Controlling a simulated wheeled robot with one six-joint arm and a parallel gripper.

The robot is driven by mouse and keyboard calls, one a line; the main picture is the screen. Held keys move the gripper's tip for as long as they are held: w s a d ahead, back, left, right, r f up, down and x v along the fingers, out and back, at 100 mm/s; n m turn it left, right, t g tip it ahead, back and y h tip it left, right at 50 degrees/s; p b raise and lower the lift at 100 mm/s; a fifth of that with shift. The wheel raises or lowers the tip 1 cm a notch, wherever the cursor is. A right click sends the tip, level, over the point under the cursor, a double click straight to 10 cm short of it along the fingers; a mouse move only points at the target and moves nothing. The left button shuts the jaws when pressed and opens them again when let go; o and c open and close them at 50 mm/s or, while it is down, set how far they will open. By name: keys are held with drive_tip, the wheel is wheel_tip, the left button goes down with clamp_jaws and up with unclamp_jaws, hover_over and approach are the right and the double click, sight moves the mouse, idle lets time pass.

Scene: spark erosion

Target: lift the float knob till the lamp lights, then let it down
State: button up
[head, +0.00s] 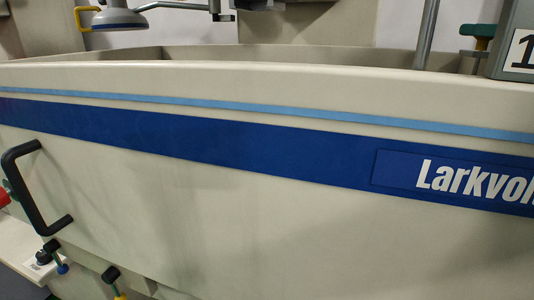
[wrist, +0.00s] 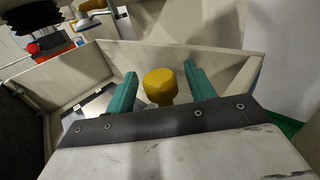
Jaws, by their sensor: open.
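A yellow rounded knob (wrist: 160,82), which looks like the float knob, stands inside a pale-walled tank in the wrist view. My gripper (wrist: 160,73) has two teal fingers, spread apart, one on each side of the knob. Gaps seem to show between the knob and both fingers, so it does not look gripped. The knob's lower part is hidden behind my gripper's dark front plate. I cannot make out the float knob, a lit lamp or my gripper in the head view.
The tank's pale wall (wrist: 215,68) rises close beyond the fingers. A black bellows (wrist: 38,15) hangs above a red part (wrist: 54,50) at upper left. In the head view, the tank's front (head: 240,220) fills the picture, with a black handle (head: 30,190) at left.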

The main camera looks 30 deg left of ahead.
drive_tip(key=c, duration=0.8)
drive_tip(key=shift+o, duration=0.2)
drive_tip(key=shift+r, duration=1.3)
drive_tip(key=shift+f, duration=0.2)
idle(0.6)
drive_tip(key=shift+f, duration=1.05)
drive_tip(key=o, duration=0.7)
